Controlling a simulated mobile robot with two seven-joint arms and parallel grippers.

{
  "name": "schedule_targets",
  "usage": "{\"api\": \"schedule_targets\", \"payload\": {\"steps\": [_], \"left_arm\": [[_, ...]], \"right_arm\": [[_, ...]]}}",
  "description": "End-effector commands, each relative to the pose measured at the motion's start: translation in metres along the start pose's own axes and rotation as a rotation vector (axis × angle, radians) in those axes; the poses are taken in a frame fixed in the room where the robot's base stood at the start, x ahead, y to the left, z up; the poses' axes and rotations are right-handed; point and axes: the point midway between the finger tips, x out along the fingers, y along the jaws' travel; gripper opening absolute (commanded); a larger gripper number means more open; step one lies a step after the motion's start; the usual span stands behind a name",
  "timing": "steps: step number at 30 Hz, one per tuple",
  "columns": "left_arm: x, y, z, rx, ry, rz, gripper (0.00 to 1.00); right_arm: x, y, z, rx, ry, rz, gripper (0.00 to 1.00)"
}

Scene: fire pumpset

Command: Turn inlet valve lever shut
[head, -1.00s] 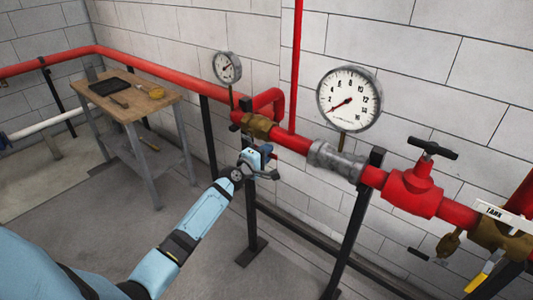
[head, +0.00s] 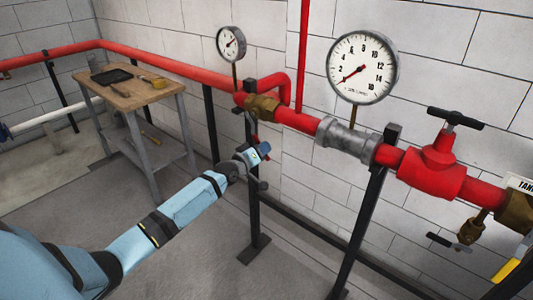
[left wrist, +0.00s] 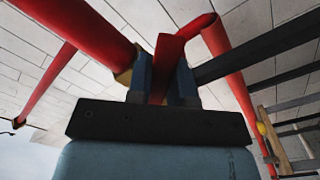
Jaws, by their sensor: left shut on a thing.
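A brass valve (head: 262,107) sits in the red pipe below the small gauge. Its red lever (left wrist: 168,58) lies between the two blue fingers in the left wrist view. In the head view only a little of the lever (head: 255,132) shows, hanging below the valve above my gripper. My left gripper (head: 260,152) is just under the valve and shut on the red lever. The fingers hide much of the lever. My right gripper is not in view.
A black post (head: 252,200) stands close beside my left gripper. A large gauge (head: 362,67), a grey coupling (head: 347,142) and a red valve with a black handle (head: 432,170) are to the right. A wooden table (head: 135,88) with tools stands behind left. The floor between is clear.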

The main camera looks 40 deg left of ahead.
Motion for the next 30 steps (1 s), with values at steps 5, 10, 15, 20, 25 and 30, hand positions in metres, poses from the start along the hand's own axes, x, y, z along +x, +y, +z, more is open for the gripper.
{"api": "schedule_targets", "payload": {"steps": [5, 10, 15, 20, 25, 30], "left_arm": [[0.0, -0.023, 0.001, 0.174, -0.003, -0.002, 0.0], [0.0, -0.041, -0.004, 0.332, -0.003, -0.003, 0.0], [0.0, -0.055, -0.011, 0.474, -0.003, -0.002, 0.0], [0.0, -0.065, -0.018, 0.583, -0.003, -0.002, 0.0], [0.0, -0.072, -0.023, 0.665, -0.004, -0.002, 0.0], [0.0, -0.076, -0.027, 0.712, -0.003, -0.002, 0.0]], "right_arm": [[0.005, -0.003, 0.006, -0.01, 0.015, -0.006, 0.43], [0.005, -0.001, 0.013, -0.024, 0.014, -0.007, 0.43], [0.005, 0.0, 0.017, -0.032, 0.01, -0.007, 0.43], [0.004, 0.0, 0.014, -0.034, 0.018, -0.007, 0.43], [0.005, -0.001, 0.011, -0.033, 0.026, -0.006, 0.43], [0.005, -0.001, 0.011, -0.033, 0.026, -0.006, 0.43]]}}
